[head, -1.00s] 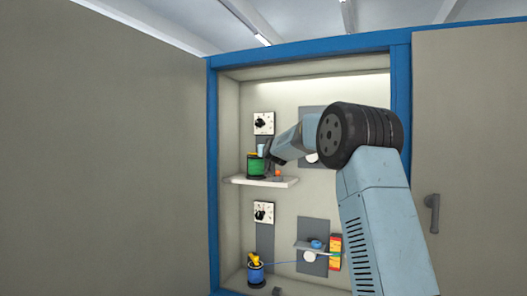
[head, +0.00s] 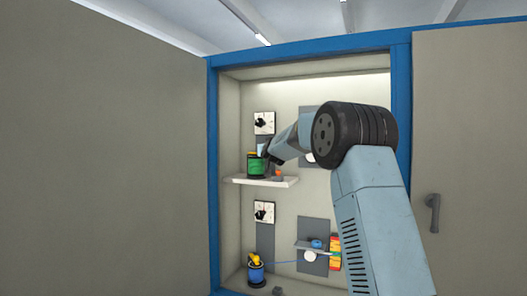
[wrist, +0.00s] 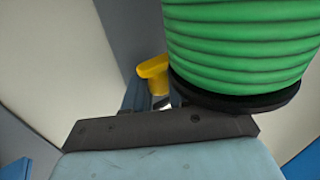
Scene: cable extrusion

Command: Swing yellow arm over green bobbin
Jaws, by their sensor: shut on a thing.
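The green bobbin (head: 257,167) stands upright on the upper shelf of the cabinet. In the wrist view its ribbed green side and black bottom flange (wrist: 240,98) fill the upper right. The yellow arm (wrist: 153,70) shows beside the bobbin, just past the dark edge of my gripper. My gripper (head: 268,155) is right against the bobbin's upper right side in the head view. It is shut on the yellow arm, though the contact is mostly hidden behind its dark edge.
The upper shelf (head: 285,182) carries a small orange part (head: 278,172) right of the bobbin. Below stand a blue bobbin (head: 256,274) with a yellow piece on top and a striped block (head: 335,252). Two dial panels are on the back wall. Open doors flank the cabinet.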

